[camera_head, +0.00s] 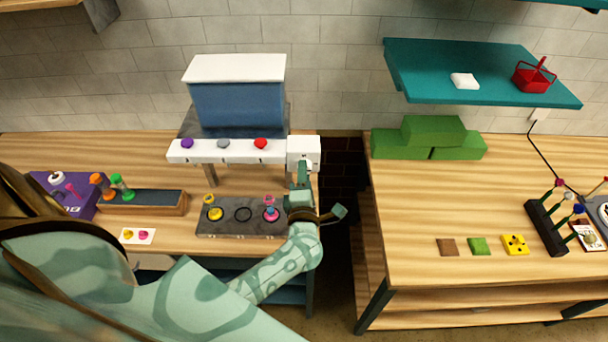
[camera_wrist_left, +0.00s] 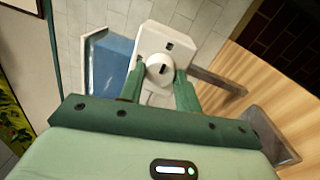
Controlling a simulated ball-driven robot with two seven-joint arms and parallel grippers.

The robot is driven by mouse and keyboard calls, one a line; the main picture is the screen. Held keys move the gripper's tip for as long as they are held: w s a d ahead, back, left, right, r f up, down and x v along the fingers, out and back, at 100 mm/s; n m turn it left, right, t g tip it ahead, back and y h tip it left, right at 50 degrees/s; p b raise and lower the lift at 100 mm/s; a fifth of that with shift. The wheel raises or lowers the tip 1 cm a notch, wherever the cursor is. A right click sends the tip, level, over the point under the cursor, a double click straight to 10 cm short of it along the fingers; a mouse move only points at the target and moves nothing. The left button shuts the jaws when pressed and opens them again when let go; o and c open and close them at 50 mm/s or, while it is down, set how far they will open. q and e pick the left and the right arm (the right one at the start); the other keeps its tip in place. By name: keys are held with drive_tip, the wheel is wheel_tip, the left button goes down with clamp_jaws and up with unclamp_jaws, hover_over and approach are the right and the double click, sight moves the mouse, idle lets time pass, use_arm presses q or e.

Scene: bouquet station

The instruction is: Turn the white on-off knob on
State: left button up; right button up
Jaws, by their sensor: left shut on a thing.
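The white on-off knob (camera_wrist_left: 158,71) is on the front of a white box (camera_head: 301,147) at the right end of the dispenser. In the left wrist view the knob is round with a dark mark, between the two green fingers of my left gripper (camera_wrist_left: 160,86). The left gripper (camera_head: 304,166) is shut on the knob, reaching it from the front in the head view, where the gripper mostly hides the knob. My right gripper is not in view.
A blue tank (camera_head: 238,106) with a white lid stands above a white bar (camera_head: 222,158) with purple, grey and red knobs. A dark grey tray (camera_head: 240,229) with small items lies below.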

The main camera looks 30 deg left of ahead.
use_arm(q)
drive_tip(key=o, duration=1)
drive_tip(key=b+v, duration=0.4)
drive_tip(key=v, duration=1.2)
drive_tip(key=shift+d, duration=0.15)
drive_tip(key=shift+f, duration=0.1)
